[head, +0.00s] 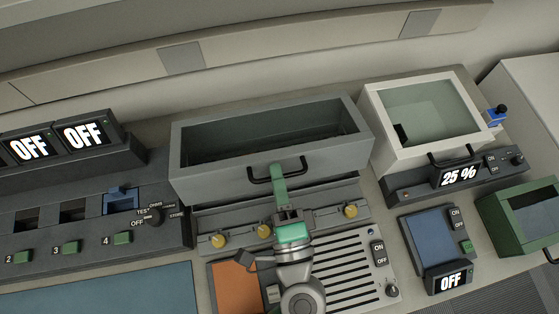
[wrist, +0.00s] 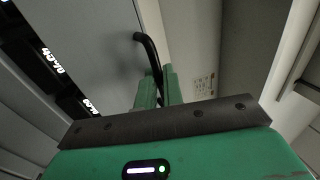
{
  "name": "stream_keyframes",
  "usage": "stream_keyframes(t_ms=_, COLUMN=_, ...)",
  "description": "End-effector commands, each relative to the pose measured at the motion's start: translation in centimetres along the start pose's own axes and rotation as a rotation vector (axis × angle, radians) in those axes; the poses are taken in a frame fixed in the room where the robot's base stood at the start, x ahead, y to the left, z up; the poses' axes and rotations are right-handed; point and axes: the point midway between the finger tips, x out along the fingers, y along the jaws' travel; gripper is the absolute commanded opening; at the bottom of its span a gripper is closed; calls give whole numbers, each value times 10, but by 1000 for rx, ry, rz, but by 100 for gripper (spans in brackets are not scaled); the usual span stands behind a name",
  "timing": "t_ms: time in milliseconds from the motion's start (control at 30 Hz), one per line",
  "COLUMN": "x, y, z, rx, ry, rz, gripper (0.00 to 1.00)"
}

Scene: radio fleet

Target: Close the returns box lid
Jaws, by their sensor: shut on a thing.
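A large grey open-topped box (head: 205,175) stands in the middle of the head view, its dark inside showing. No label shows that it is the returns box, and I cannot make out a separate lid. A black bar handle (head: 259,181) is on its front face; a black handle also shows in the wrist view (wrist: 146,45). My gripper (head: 279,176) has green fingers and reaches up to this handle from the front. In the wrist view its fingers (wrist: 158,86) are closed around the handle's lower end.
A pale box (head: 372,103) with a black handle stands at the back right, and a green box (head: 491,219) at the right edge. Yellow knobs (head: 264,231) and a slatted panel (head: 350,265) lie close around my arm. Switch units (head: 60,240) stand at left.

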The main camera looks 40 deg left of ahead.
Motion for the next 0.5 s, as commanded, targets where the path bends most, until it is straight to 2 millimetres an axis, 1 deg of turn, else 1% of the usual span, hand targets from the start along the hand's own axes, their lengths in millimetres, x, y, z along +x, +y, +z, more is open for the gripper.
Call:
stream_keyframes(t_ms=33, x=1, y=9, z=4, rx=8, ry=-10, rz=15, gripper=0)
stream_keyframes(t_ms=67, x=2, y=9, z=4, rx=8, ry=-10, rz=15, gripper=0)
stream_keyframes(t_ms=100, x=2, y=9, z=4, rx=8, ry=-10, rz=15, gripper=11)
stream_keyframes(t_ms=167, x=2, y=9, z=4, rx=8, ry=-10, rz=15, gripper=23)
stream_keyframes(t_ms=200, x=2, y=9, z=4, rx=8, ry=-9, rz=14, gripper=30)
stream_keyframes(t_ms=367, x=-1, y=9, z=3, rx=8, ry=-7, rz=15, gripper=30)
stream_keyframes(t_ms=467, x=-16, y=9, z=2, rx=8, ry=-5, rz=17, gripper=30)
stream_keyframes(t_ms=500, x=-25, y=8, z=2, rx=9, ry=-3, rz=16, gripper=30)
